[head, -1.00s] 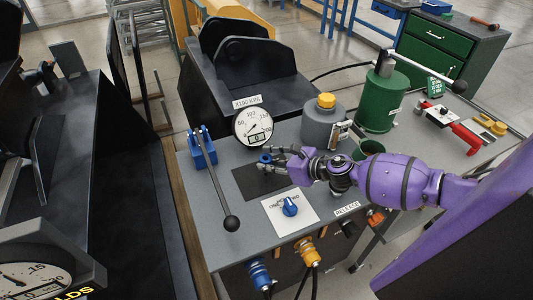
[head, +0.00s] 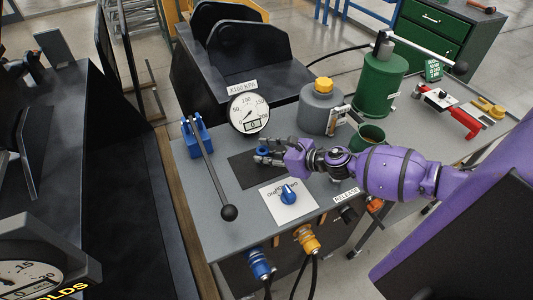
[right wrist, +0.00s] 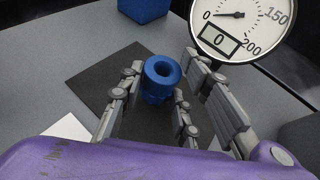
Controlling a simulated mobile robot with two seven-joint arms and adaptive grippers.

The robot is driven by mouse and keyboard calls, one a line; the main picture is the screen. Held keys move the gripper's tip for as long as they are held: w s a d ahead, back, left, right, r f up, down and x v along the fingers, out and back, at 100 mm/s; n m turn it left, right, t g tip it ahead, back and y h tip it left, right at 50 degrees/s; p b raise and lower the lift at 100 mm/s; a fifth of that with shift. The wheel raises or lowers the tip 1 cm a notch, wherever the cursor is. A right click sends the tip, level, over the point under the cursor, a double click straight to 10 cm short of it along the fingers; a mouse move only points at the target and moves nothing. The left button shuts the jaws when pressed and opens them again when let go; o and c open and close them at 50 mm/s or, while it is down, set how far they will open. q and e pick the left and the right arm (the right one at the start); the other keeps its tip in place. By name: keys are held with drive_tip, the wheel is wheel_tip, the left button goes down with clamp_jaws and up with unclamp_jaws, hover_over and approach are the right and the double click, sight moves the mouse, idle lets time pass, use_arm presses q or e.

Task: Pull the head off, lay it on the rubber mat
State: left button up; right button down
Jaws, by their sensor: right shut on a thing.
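My right gripper (head: 262,153) is shut on a small blue ring-shaped head (head: 264,150) over the black rubber mat (head: 241,172). In the right wrist view the head (right wrist: 157,92) is upright between the fingers, its round hole facing the camera. The mat (right wrist: 104,82) shows around and under it. I cannot tell whether the head touches the mat. A blue coupler (head: 259,263) and an orange coupler (head: 307,239) with dark hoses stick out of the bench front. My left gripper is not in view.
A dial gauge (head: 248,113) reading 0 stands behind the mat. A long black-knobbed lever (head: 211,172) on a blue block is at its left, a blue knob (head: 289,194) on a white plate in front. A grey bottle (head: 320,108) and green cylinder (head: 380,82) stand at the back right.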

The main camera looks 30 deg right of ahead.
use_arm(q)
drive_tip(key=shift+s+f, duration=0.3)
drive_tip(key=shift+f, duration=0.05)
use_arm(e)
drive_tip(key=shift+f, duration=0.25)
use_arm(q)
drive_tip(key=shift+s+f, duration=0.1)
use_arm(e)
drive_tip(key=shift+f, duration=0.2)
drive_tip(key=c, duration=1.5)
unclamp_jaws()
drive_tip(key=shift+o, duration=1.4)
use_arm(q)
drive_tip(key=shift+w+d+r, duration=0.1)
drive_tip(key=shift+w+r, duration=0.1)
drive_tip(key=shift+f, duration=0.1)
use_arm(e)
drive_tip(key=v, duration=1.2)
drive_tip(key=shift+r, duration=0.1)
